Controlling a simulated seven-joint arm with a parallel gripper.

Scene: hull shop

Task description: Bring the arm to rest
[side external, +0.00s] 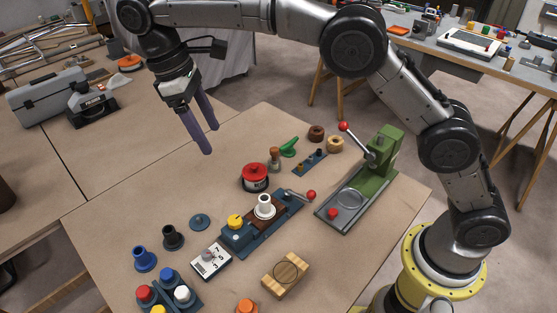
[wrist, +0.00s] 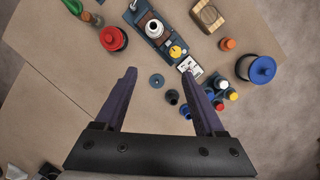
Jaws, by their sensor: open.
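My gripper (side external: 207,140) is raised above the workbench (side external: 115,215), towards its far left side in the side external view. Its two long dark fingers point down, stand apart and hold nothing. The fingers look clear of every object on the bench. My arm arches over from the yellow-ringed base at the right.
A red-lidded pot (side external: 255,177), a blue fixture with a white part (side external: 264,206), a green lever press (side external: 372,165), a wooden block (side external: 286,273) and coloured pegs (side external: 181,294) stand on the bench. A grey toolbox (side external: 46,95) stands on the left table. The bench's left part is clear.

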